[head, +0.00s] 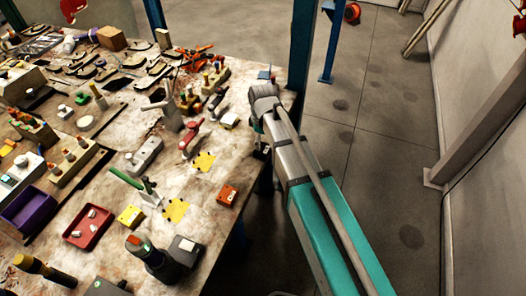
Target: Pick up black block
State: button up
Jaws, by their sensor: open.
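I cannot single out the black block with certainty among the many small parts on the workbench (225,150). Dark pieces that show are a flat black piece (117,83) near the back and a dark piece (37,98) at the far left. My gripper (258,138) is at the bench's right edge, under my grey wrist and partly hidden by it. It is open, small and dark in this view, and I see nothing held in it.
A red tray (72,236) and a purple tray (18,216) lie at the left front. A dark cylinder with a red top (150,262) stands at the front. A red-handled clamp (192,135) stands near my gripper. Open floor (385,130) lies right of the bench; a blue post (300,45) rises behind.

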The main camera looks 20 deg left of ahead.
aim_at(262, 148)
jog(key=shift+f, duration=0.15)
notch_tip(262, 148, down, 5)
jog(key=b, duration=0.5)
dwell(0.6)
jog(key=c, duration=1.1)
